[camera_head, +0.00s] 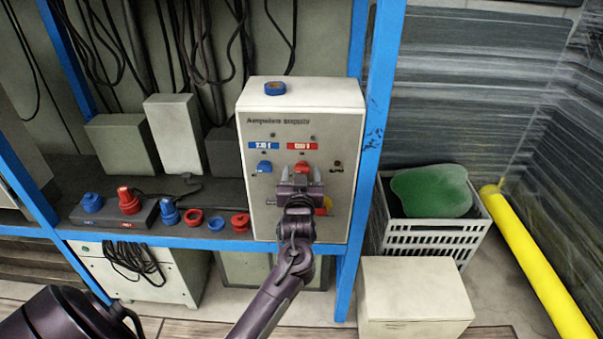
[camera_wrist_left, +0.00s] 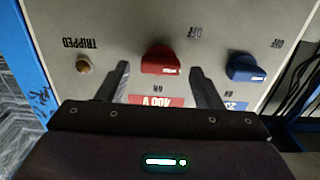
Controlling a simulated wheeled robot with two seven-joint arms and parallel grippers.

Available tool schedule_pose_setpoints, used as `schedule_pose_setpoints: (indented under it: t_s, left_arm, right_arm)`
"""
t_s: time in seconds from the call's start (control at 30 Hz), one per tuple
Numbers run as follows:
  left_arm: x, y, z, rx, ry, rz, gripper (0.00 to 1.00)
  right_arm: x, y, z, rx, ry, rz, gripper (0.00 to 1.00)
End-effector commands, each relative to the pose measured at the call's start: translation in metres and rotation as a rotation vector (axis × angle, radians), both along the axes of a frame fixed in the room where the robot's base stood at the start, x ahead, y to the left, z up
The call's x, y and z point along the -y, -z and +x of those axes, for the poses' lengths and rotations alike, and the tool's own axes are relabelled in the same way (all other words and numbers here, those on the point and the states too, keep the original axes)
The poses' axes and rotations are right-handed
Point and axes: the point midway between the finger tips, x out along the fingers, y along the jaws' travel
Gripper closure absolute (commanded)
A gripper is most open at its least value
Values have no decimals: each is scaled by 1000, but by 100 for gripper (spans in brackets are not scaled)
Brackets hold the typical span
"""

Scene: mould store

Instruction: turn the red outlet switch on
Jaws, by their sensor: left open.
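The red outlet switch (camera_head: 302,166) is on the front of the pale supply box (camera_head: 258,215), below a red label. In the left wrist view, which is upside down, the red switch (camera_wrist_left: 160,60) has a white mark near the edge towards the ON lettering and the red 400 V label (camera_wrist_left: 156,101). My left gripper (camera_head: 301,174) is open in front of the box, and it also shows in the left wrist view (camera_wrist_left: 159,74). Its fingers are on either side of the red switch, with gaps; I cannot tell whether they touch the panel. My right gripper is not in view.
A blue switch (camera_head: 264,167) is beside the red one, and a small TRIPPED lamp (camera_wrist_left: 83,65) is on its other side. A loose blue connector (camera_head: 275,88) lies on the box. Red and blue plugs stand on the shelf. A blue upright (camera_head: 376,130) stands right of the box.

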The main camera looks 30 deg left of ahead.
Motion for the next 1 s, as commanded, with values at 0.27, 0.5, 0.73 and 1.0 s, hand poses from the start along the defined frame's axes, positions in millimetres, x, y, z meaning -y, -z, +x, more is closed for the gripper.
schedule_pose_setpoints:
  t_s: [0.27,0.5,0.73,1.0]
  left_arm:
    - [-1,0,1,0,0,0,43]
    - [-1,0,1,0,0,0,74]
    - [-1,0,1,-3,0,4,85]
    - [-1,-2,1,-48,-1,78,85]
  right_arm:
    - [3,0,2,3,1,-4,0]
    - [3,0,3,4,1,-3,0]
    - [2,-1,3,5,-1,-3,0]
    - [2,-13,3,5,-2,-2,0]
